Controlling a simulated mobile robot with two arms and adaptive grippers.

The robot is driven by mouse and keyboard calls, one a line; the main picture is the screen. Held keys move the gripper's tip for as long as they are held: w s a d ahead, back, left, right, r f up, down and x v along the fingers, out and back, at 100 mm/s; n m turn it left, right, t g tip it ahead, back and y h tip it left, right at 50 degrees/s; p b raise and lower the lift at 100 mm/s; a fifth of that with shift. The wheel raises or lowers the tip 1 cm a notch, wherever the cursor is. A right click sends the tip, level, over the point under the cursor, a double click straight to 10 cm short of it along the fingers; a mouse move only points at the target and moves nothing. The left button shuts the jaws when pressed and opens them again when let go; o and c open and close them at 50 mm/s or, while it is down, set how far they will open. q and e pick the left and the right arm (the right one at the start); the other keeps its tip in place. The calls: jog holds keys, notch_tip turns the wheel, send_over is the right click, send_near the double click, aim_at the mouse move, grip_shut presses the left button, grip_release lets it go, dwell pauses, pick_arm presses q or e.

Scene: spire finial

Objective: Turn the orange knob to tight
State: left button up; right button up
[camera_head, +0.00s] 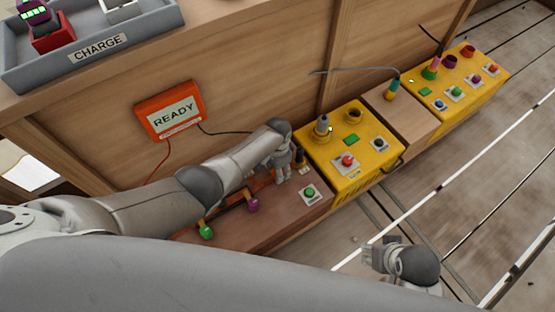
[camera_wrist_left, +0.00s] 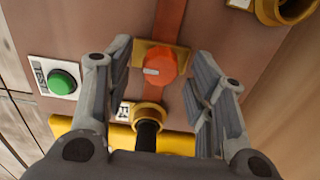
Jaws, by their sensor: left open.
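The orange knob (camera_wrist_left: 161,67) shows in the left wrist view as a round cap with a pale mark, on a brass plate (camera_wrist_left: 178,52). My left gripper (camera_wrist_left: 158,72) is open, with one finger on each side of the knob; whether they touch it I cannot tell. In the head view my left gripper (camera_head: 281,172) points down over the brown panel (camera_head: 285,215) and hides the knob. My right gripper (camera_head: 385,256) is at the lower right, away from the panel, and its jaw opening is unclear.
A green button (camera_wrist_left: 62,82) and a brass socket with a black plug (camera_wrist_left: 148,122) lie near the knob. Green (camera_head: 206,232) and purple (camera_head: 252,205) knobs stand on the panel. Yellow boxes (camera_head: 362,180) continue to the right. An orange READY display (camera_head: 170,112) is on the wall.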

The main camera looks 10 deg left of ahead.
pick_arm(q)
notch_tip(320, 180, up, 12)
jog(key=shift+f, duration=0.25)
dwell(0.4)
dwell(0.4)
